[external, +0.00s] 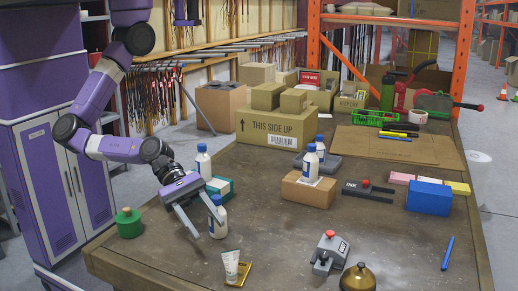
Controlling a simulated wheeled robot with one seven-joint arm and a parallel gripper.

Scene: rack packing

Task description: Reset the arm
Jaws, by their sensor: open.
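My arm reaches in from the left in the external view. My gripper (204,220) is open and points down over the left part of the table (165,262). A second white bottle (203,163) stands behind the gripper. A teal and white box (220,186) is partly hidden behind the gripper.
A green weight (129,224) stands at the left edge. A white tube (231,266), a grey stapler-like device (329,252) and a brass bell (358,279) stand in front. A brown box (308,190) bearing a bottle (310,164) is to the right. Cartons (270,130) fill the back.

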